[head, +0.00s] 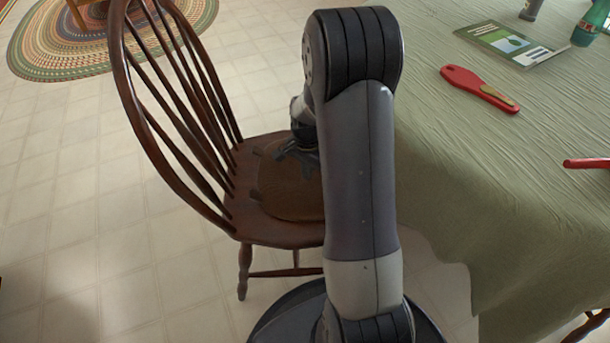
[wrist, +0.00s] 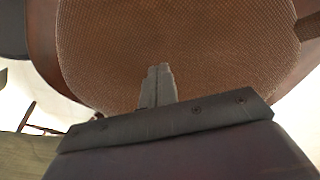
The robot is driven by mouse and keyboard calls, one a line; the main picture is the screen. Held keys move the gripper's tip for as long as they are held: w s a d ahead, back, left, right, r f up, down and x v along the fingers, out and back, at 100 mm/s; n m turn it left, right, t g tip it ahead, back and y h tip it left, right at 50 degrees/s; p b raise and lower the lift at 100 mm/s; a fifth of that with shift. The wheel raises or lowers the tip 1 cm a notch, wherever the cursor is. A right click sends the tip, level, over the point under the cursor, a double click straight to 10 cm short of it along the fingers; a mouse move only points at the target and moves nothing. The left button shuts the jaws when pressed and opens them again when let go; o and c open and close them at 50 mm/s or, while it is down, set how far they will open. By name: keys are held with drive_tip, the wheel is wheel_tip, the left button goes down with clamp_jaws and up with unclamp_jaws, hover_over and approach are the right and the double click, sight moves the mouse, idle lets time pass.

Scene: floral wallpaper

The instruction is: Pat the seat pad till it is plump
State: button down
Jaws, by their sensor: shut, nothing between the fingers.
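The seat pad (head: 285,190) is brown and lies on the seat of a dark wooden chair (head: 243,222). My arm hides its right part in the head view. In the wrist view the pad (wrist: 200,50) fills most of the picture and shows a woven texture. My gripper (head: 310,165) is over the pad in the head view. Its fingers are together and empty in the wrist view (wrist: 158,72), pointing at the pad. I cannot tell whether the fingertips touch it.
A table with a green cloth (head: 450,160) stands right of the chair. On it lie a booklet (head: 512,44), a red-handled tool (head: 478,88), another red item (head: 588,163) and a green bottle (head: 590,24). The tiled floor at left is clear up to a braided rug (head: 50,50).

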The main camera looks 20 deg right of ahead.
drive_tip(key=shift+f, duration=0.25)
drive_tip(key=shift+r, duration=0.1)
wheel_tip(320, 180, up, 4)
drive_tip(key=p, duration=0.3)
drive_tip(key=shift+f, duration=0.2)
drive_tip(key=shift+f, duration=0.1)
drive_tip(key=shift+f+b, duration=1.2)
drive_tip(key=shift+f, duration=0.65)
drive_tip(key=shift+r+p, duration=1.7)
drive_tip(key=shift+r, duration=0.25)
drive_tip(key=shift+f, duration=0.25)
